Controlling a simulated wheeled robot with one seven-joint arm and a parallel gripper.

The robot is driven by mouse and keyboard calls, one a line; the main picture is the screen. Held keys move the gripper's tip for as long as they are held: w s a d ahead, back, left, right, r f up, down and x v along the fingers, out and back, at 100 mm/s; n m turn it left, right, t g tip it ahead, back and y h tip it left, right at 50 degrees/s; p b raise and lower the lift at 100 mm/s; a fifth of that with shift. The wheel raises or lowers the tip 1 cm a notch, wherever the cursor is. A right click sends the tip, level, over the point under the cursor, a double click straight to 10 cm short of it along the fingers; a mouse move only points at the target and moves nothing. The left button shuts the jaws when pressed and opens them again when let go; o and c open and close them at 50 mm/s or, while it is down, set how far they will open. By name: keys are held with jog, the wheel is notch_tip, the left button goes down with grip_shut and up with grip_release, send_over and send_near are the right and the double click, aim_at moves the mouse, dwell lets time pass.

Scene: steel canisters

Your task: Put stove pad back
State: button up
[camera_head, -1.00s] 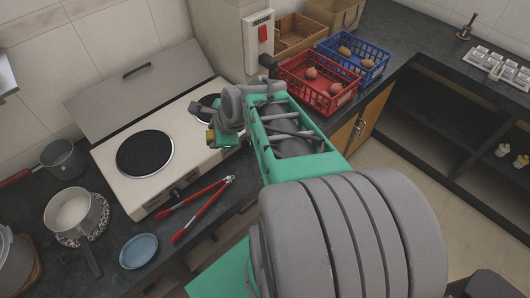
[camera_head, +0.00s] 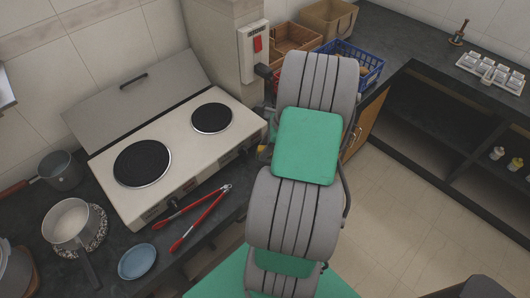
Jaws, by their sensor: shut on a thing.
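The stove (camera_head: 180,150) is a cream two-burner unit with its grey lid raised. A black round pad fills the left burner (camera_head: 142,163), and another fills the right burner (camera_head: 212,118). A patterned round pad (camera_head: 101,236) lies partly under the light saucepan (camera_head: 70,222) on the counter at left. My grey and green arm fills the middle, right of the stove. My gripper's fingers are hidden behind it, with only a small yellow and grey part showing by the stove's right end. Anything in the fingers is hidden too.
Red tongs (camera_head: 192,215) and a blue dish (camera_head: 137,261) lie on the counter before the stove. A dark pot (camera_head: 60,169) stands left. Behind my arm are a blue basket (camera_head: 366,62), a wooden crate (camera_head: 292,43) and a switch box (camera_head: 254,50). The floor at right is clear.

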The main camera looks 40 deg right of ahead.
jog(key=shift+w+d+f, duration=0.15)
jog(key=shift+d+f, duration=0.1)
jog(key=shift+f, duration=0.15)
jog(key=shift+f+p, duration=0.45)
jog(key=shift+f, duration=1.15)
jog(key=shift+f, duration=0.15)
jog(key=o, duration=1.2)
jog(key=b+v, duration=0.1)
jog(key=v, duration=1.1)
jog(key=w+a+r+n+h, duration=0.1)
jog(key=w+a+r+n, duration=0.1)
jog(key=a+r+n, duration=0.5)
jog(key=w+a+r+n+h, duration=0.25)
jog(key=a+n, duration=0.55)
jog(key=a, duration=0.5)
jog(key=s+a+r+n, duration=0.1)
jog(key=s+a+n, duration=0.1)
jog(key=a+n, duration=0.1)
jog(key=s+a+r+n, duration=0.1)
jog(key=s+a+n, duration=0.1)
jog(key=a+n, duration=0.2)
jog(key=s+a+r+n, duration=0.1)
jog(key=s+a+n, duration=0.1)
jog(key=a+n, duration=0.1)
jog(key=shift+a+r+n+t, duration=0.2)
jog(key=shift+a+n+t, duration=0.2)
jog(key=shift+n, duration=0.5)
